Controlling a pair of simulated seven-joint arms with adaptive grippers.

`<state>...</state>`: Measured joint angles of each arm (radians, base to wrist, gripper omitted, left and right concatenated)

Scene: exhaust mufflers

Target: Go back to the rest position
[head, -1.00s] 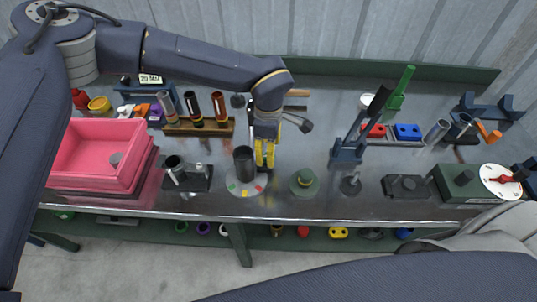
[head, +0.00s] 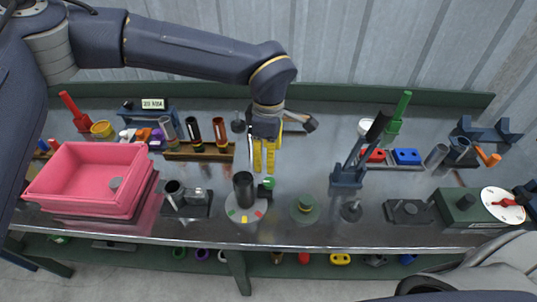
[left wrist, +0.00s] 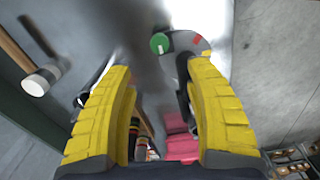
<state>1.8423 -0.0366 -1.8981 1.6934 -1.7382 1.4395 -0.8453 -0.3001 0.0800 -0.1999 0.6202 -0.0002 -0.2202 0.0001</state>
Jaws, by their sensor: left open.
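My left gripper (head: 265,168) is open and empty over the middle of the bench. Its two yellow fingers point down and stand apart in the left wrist view (left wrist: 163,125), with nothing held between them. Just in front of it in the head view is a round base with coloured marks (head: 246,214), a dark upright cylinder (head: 243,188) and a green-ended knob (head: 268,184). The green end also shows in the left wrist view (left wrist: 160,43), beyond the fingertips. My right gripper is not in view; only part of my arm shows at the lower right.
A pink bin (head: 88,180) stands at the left. A wooden rack with tubes (head: 198,154) is left of the gripper. A dark lever press (head: 349,172) stands to the right, and a green dial box (head: 462,207) farther right. A rear rail (head: 350,97) bounds the bench.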

